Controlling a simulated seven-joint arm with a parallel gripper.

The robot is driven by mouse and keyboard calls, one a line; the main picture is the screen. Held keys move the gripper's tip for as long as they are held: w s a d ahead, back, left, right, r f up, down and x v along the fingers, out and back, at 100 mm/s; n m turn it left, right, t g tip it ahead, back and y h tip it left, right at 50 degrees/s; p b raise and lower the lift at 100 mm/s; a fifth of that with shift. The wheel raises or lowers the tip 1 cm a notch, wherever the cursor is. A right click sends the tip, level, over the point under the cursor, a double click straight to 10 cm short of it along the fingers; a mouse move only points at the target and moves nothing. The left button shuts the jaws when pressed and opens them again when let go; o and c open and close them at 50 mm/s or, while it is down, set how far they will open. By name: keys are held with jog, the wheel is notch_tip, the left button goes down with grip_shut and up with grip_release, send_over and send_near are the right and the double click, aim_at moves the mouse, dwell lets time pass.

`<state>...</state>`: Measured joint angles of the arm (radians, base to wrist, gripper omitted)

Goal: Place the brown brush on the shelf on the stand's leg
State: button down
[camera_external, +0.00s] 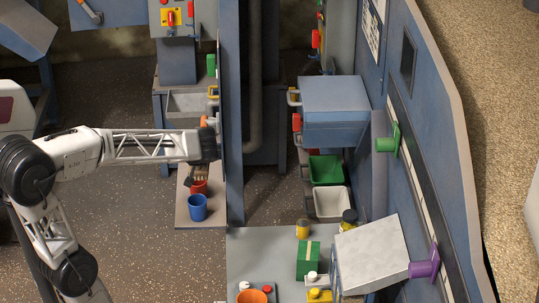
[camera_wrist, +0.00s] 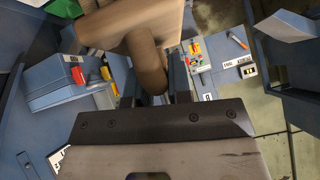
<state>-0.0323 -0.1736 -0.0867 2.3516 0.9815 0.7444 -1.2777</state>
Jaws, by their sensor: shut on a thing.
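The brown brush (camera_wrist: 118,28) fills the top middle of the wrist view, its rounded handle between the two dark fingers of my gripper (camera_wrist: 154,82). In the outside view my gripper (camera_external: 206,148) is beside the blue upright leg (camera_external: 232,90). The brush's pale bristle end (camera_external: 200,173) hangs just below it; the rest is hidden by the gripper. A grey shelf (camera_external: 184,221) sits left of the leg, under the brush. A red cup (camera_external: 200,188) and a blue cup (camera_external: 198,207) stand on it. I cannot tell whether the bristles touch the red cup.
A grey bench (camera_external: 250,240) at the bottom holds an orange bowl (camera_external: 251,297), a green box (camera_external: 308,260) and a yellow jar (camera_external: 303,229). A green bin (camera_external: 326,169) and a white bin (camera_external: 331,203) are right of the leg. Open floor lies left of the shelf.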

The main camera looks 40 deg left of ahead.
jog(key=w+a+f, duration=0.2)
jog(key=a+f, duration=0.2)
jog(key=a, duration=0.4)
jog(key=w+a+f+n+g, duration=0.15)
jog(key=a+f, duration=0.25)
jog(key=a, duration=0.4)
jog(key=w+a+f+t, duration=0.1)
jog(key=w+a+f, duration=0.1)
jog(key=a+f, duration=0.35)
jog(key=w+a+f+m, duration=0.1)
jog(key=w+a+f, duration=0.4)
jog(key=w+f, duration=0.4)
jog(key=w, duration=0.4)
jog(key=shift+f, duration=0.2)
jog(key=shift+f, duration=1.4)
jog(key=shift+f, duration=0.55)
jog(key=c, duration=1.1)
grip_release()
